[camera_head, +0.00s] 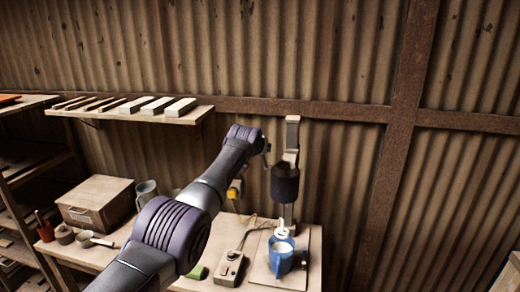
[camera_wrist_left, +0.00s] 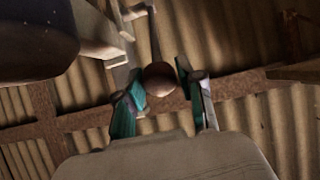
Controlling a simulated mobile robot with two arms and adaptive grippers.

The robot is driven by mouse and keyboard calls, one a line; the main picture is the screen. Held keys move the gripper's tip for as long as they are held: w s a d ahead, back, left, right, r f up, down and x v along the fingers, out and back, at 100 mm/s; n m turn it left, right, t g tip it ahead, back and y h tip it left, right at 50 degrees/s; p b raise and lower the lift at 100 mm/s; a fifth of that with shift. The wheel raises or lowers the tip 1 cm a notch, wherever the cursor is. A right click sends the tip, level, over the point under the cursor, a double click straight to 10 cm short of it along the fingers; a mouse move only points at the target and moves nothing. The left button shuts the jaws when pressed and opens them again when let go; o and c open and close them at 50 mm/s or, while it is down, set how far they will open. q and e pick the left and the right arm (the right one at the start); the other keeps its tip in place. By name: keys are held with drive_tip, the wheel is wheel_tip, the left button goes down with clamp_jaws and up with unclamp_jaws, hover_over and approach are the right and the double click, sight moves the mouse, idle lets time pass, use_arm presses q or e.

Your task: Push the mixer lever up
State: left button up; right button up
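The mixer (camera_head: 285,184) is a dark cylinder on an upright metal stand, above a blue cup (camera_head: 281,262) with a pale beater reaching into it. The mixer's dark body also fills the upper left of the left wrist view (camera_wrist_left: 35,35). A round brown knob (camera_wrist_left: 160,79), apparently the lever's end, shows there. My left gripper (camera_wrist_left: 160,92) is open, its teal-padded fingers on either side of the knob. A gap shows at the right finger; contact at the left finger is unclear. In the head view my left arm hides most of the gripper and the lever. My right gripper is out of view.
A control box (camera_head: 229,268) with a cable sits left of the cup on the workbench. A wooden box (camera_head: 96,203), a grey mug (camera_head: 147,195) and small tools are at the left. A wall shelf (camera_head: 150,114) holds several tiles. A corrugated wall stands close behind the mixer.

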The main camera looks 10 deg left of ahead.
use_arm(q)
drive_tip(key=shift+f, duration=0.1)
drive_tip(key=shift+s, duration=0.1)
idle(0.3)
drive_tip(key=v, duration=1.1)
drive_tip(key=shift+s+r, duration=0.3)
